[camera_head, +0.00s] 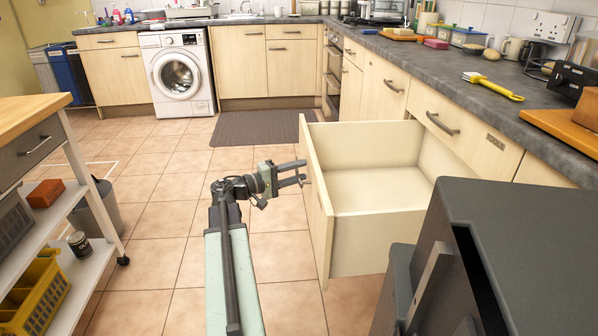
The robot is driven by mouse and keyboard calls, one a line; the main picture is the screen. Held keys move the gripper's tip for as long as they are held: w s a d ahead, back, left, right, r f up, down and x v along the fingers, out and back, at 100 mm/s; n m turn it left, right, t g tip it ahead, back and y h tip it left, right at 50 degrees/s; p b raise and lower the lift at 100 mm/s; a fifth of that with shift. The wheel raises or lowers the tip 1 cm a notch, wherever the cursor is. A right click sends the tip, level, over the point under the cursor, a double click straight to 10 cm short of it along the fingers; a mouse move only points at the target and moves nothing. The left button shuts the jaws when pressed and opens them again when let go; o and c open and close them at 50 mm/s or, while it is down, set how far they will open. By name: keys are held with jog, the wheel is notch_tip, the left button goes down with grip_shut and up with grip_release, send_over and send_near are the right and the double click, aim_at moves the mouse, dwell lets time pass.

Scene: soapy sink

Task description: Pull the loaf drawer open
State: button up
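A pale wood drawer (318,205) stands far open below the worktop on the right. Its cream inside (375,190) looks empty. My gripper (304,173) is at the outer face of the drawer front, on its left side. The two dark fingers point right and a gap shows between them. The drawer's handle is hidden or too small to make out, and I see nothing clearly held. A closed drawer front (462,130) above the open one has a bar handle and a small label too small to read surely.
A dark grey box-like body (510,240) blocks the lower right. A white trolley (90,270) with a yellow basket (42,295) stands at the left. A grey mat (262,128) lies ahead.

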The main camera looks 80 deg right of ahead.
jog(key=v, duration=0.7)
jog(key=shift+w+a, duration=0.2)
jog(key=shift+w, duration=0.05)
jog(key=shift+w, duration=0.1)
jog(key=w+a+r+n+t+h+p, duration=0.1)
jog(key=w+a+t+h, duration=0.1)
jog(key=w, duration=0.5)
jog(key=w+a+r+n+t+h+p, duration=0.1)
jog(key=w+a+n, duration=0.15)
jog(key=w, duration=0.45)
jog(key=w+a+f+n+t+p, duration=0.35)
jog(key=w+a+t, duration=0.25)
jog(key=w+a, duration=0.95)
jog(key=w+a+f+n+t+y, duration=0.1)
jog(key=w+a+f+t+y, duration=0.3)
jog(key=w+a, duration=0.5)
jog(key=a+f+n+y+p, duration=0.1)
jog(key=a+f+y, duration=0.25)
jog(key=a, duration=0.75)
jog(key=a+f+t+y, duration=0.1)
jog(key=a+f+y, duration=0.25)
jog(key=a, duration=0.85)
jog(key=a+f+n+y+p, duration=0.1)
jog(key=a+f+y, duration=0.25)
jog(key=a, duration=0.75)
notch_tip(320, 180, up, 38)
jog(key=p, duration=3.8)
jog(key=shift+w+a+f, duration=0.2)
jog(key=shift+w+a, duration=0.05)
jog(key=shift+w, duration=0.2)
